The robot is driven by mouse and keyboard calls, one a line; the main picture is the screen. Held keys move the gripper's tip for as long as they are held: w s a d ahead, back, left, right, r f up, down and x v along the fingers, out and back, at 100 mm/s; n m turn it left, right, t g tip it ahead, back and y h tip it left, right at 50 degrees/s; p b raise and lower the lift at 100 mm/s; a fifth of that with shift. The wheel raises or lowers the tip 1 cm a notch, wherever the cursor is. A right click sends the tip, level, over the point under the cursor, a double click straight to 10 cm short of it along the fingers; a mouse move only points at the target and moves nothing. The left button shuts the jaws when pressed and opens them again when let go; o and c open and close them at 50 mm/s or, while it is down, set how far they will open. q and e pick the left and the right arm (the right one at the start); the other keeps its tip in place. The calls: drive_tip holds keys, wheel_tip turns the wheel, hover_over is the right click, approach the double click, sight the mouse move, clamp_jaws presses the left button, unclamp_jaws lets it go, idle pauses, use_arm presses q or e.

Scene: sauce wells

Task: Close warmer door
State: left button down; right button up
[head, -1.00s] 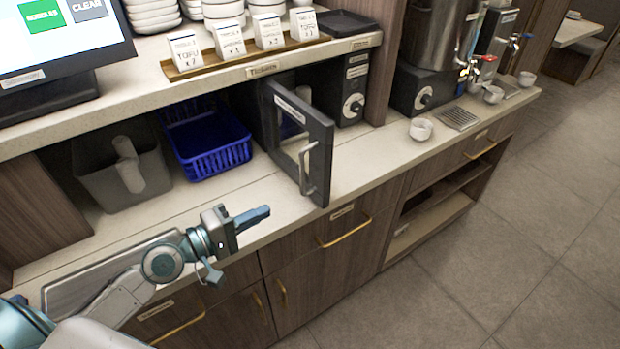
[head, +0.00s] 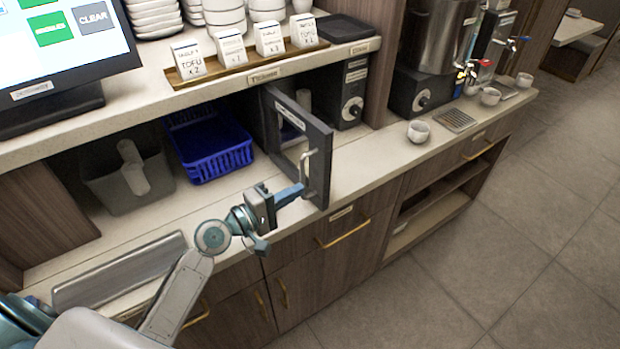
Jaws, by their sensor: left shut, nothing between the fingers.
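The warmer (head: 343,95) is a dark box with a control knob, set under the upper shelf. Its dark-framed door (head: 318,148) with a window stands open, swung out toward the counter's front edge. A pale vertical handle (head: 306,172) is on the door's right part. My left gripper (head: 290,195) is shut and empty. Its fingertips are at the lower part of the door, just left of the handle; whether they touch it I cannot tell. My right gripper is not in view.
A blue basket (head: 212,150) and a grey bin (head: 130,180) stand left of the warmer. A white cup (head: 418,131) sits on the counter (head: 370,160) to the right. Small table cards stand on the shelf above.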

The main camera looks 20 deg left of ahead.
sight(321, 177)
use_arm(q)
drive_tip(key=p+x, duration=0.1)
drive_tip(key=x, duration=0.2)
drive_tip(key=shift+w+d+r, duration=0.1)
drive_tip(key=shift+w+d, duration=0.15)
drive_tip(key=shift+w, duration=0.05)
drive_tip(key=shift+w+d+p, duration=0.35)
drive_tip(key=shift+w+p, duration=0.05)
drive_tip(key=shift+w, duration=0.1)
